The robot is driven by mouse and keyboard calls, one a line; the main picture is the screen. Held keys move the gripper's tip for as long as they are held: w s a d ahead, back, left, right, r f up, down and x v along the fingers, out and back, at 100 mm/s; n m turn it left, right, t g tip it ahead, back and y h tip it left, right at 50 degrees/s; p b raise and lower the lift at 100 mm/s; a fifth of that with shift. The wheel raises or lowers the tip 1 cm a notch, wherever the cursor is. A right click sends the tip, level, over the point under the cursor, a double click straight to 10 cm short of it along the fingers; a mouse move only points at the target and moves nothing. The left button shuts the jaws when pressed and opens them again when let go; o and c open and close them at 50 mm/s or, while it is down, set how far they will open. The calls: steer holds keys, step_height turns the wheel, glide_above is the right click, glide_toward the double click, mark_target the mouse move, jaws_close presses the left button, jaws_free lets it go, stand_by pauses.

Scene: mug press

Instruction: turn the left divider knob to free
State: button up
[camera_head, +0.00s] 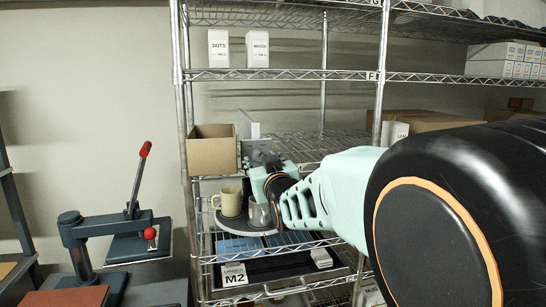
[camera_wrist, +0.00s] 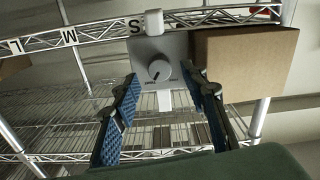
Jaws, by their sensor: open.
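In the wrist view the grey round divider knob (camera_wrist: 158,70) sits on a grey plate (camera_wrist: 176,46), with a dark pointer line slanting to the lower left. Small lettering under the knob is too small to read. My gripper (camera_wrist: 161,78) is open, its blue-padded fingers on either side of the knob with gaps showing. Nothing is between the pads that I can see to be gripped. In the head view my gripper (camera_head: 264,162) is at the shelf beside the cardboard box, in front of the divider (camera_head: 250,130); the knob cannot be made out there.
A cardboard box (camera_head: 211,155) stands directly beside the divider; it also shows in the wrist view (camera_wrist: 245,65). Below my gripper are a cream mug (camera_head: 231,202) and a metal jug (camera_head: 259,213) on a round tray. A press with red-tipped lever (camera_head: 138,180) stands left.

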mark_target(258, 156)
steer(key=shift+x, duration=1.35)
steer(key=shift+c, duration=0.4)
jaws_close()
